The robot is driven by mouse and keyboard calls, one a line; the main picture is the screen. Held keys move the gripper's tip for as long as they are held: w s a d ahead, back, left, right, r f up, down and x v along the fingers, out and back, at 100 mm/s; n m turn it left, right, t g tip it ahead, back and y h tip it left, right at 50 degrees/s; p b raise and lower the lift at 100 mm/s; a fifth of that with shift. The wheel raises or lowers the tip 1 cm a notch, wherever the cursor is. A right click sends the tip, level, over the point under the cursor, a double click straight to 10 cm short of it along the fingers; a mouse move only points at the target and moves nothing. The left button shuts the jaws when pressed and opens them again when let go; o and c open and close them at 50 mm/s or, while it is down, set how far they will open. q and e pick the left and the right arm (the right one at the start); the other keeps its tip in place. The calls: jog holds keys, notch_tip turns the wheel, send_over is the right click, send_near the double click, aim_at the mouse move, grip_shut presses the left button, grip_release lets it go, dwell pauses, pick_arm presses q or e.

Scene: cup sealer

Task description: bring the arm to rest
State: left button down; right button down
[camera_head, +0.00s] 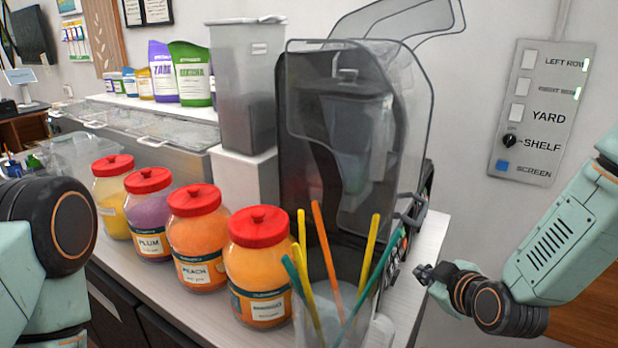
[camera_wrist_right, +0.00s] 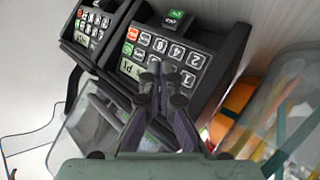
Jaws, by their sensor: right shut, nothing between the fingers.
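My right arm comes in from the right in the head view. Its gripper (camera_head: 424,273) is beside the counter's right end, just right of the machine with the clear cover (camera_head: 405,120). In the right wrist view the fingers (camera_wrist_right: 158,75) are shut together and empty. They point toward a black keypad panel (camera_wrist_right: 165,60) with a small display; I cannot tell how wide the gap is. Part of my left arm (camera_head: 60,230) shows at the left edge, but its gripper is out of the picture.
A clear cup of coloured straws (camera_head: 325,325) stands at the counter's front, left of the right gripper. Several red-lidded jars (camera_head: 260,270) line the counter. A wall switch panel (camera_head: 530,110) hangs at upper right. A second keypad (camera_wrist_right: 90,25) shows in the wrist view.

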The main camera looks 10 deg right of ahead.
jog(key=s+a+f+m+g+b, duration=0.2)
jog(key=s+f+m+g+b, duration=0.2)
jog(key=s+f+b, duration=0.5)
jog(key=s+a+f+m+g+b, duration=0.3)
jog(key=s+f+g+b, duration=0.5)
jog(key=s+f, duration=1.8)
notch_tip(320, 180, down, 5)
jog(key=shift+s+f+m+h+b, duration=0.35)
jog(key=shift+m+b, duration=0.35)
jog(key=shift+b, duration=0.45)
